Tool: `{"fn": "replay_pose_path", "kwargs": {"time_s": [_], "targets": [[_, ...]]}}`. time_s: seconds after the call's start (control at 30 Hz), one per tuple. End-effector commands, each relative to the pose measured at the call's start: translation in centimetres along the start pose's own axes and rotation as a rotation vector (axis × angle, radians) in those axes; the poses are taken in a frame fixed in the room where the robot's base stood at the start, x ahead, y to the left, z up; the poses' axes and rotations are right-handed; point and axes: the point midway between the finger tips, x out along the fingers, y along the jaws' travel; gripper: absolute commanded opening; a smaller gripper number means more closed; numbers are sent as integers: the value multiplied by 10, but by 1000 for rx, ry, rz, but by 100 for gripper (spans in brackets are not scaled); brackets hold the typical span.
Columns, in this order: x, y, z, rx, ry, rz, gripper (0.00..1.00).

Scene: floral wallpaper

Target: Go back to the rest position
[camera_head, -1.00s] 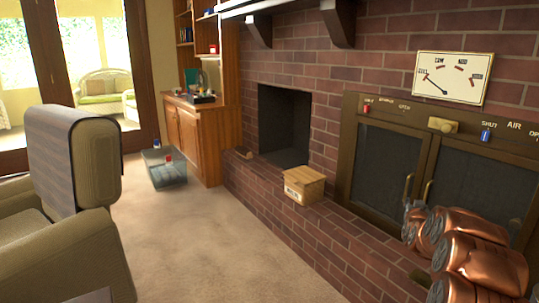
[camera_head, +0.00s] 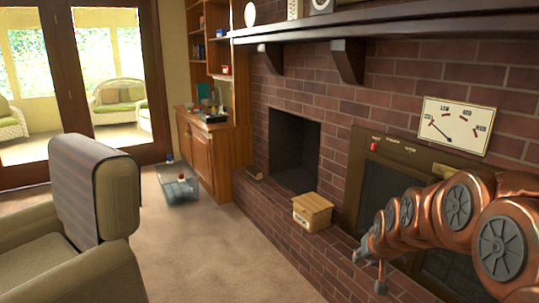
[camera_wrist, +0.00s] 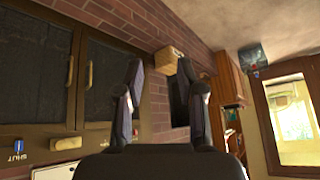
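My copper-coloured arm reaches in from the right side of the head view. My gripper (camera_head: 372,268) is at its far end, in front of the brick hearth, with part of it hidden by the arm. In the wrist view its two dark fingers (camera_wrist: 160,66) stand apart with nothing held between them. A wooden box (camera_head: 312,211) sits on the hearth, away from the gripper; in the wrist view it shows small beyond the fingertips (camera_wrist: 168,58).
The brick hearth (camera_head: 265,212) and fireplace run along the right, with a glass-doored stove under a dial plate (camera_head: 455,125). An armchair (camera_head: 75,230) stands at left. A clear bin (camera_head: 178,188) is on the floor by the wooden cabinet (camera_head: 203,155). Carpet between is free.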

Motion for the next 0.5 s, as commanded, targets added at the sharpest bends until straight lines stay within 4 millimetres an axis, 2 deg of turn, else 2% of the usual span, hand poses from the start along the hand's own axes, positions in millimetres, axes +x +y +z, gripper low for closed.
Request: {"fn": "replay_pose_path", "kwargs": {"time_s": [0.03,0.3,0.5], "targets": [[-27,-9,9,-14,-44,-6,38],[-125,-35,86,-66,-283,-14,38],[-202,-42,145,-98,-454,-2,38]]}}
